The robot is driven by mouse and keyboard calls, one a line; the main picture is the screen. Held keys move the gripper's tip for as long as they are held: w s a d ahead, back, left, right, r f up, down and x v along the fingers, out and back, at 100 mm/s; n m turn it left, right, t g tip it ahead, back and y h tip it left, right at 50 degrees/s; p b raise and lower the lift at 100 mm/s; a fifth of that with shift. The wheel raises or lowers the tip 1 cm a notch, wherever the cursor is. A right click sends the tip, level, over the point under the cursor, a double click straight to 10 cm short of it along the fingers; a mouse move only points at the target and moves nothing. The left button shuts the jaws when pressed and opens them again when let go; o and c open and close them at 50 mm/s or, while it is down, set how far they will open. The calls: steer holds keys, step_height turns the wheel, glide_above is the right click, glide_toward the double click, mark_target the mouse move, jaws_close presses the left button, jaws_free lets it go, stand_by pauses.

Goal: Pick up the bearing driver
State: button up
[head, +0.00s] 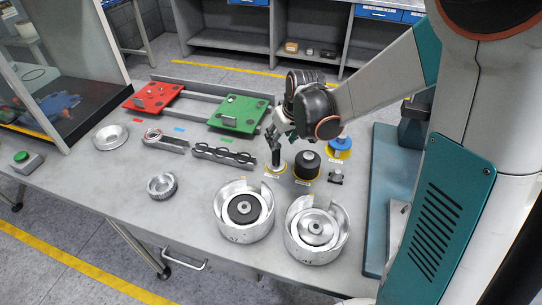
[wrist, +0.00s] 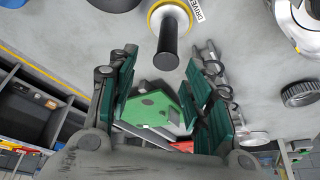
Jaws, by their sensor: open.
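The bearing driver (wrist: 169,38) is an upright black handle on a round, yellow-rimmed base, with a label partly reading "DRIVE" beside it in the wrist view. In the head view the driver (head: 276,161) stands on the bench, partly hidden behind my fingers. My gripper (head: 277,143) is open and empty, just above and close to the driver. In the wrist view my gripper (wrist: 161,66) has its green-padded fingers spread, and the handle's free end lies between the fingertips. I cannot tell whether either finger touches it.
A black domed tool (head: 307,164) and a blue-topped tool (head: 340,146) stand close to the right. Two metal housings (head: 243,232) (head: 302,252) stand in front. A green plate (head: 240,113) and red plate (head: 153,97) lie behind.

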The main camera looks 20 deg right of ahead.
mark_target(274, 152)
steer(key=b+x, duration=0.1)
steer(key=x, duration=0.3)
steer(key=shift+w+f, duration=0.1)
steer(key=shift+f, duration=0.2)
steer(key=x, duration=0.1)
steer(key=b+x, duration=0.1)
steer(key=x, duration=0.1)
steer(key=b+x, duration=0.1)
steer(key=shift+a+f, duration=0.25)
steer(key=shift+a, duration=0.15)
steer(key=shift+f, duration=0.45)
steer(key=shift+r, duration=0.1)
jaws_close()
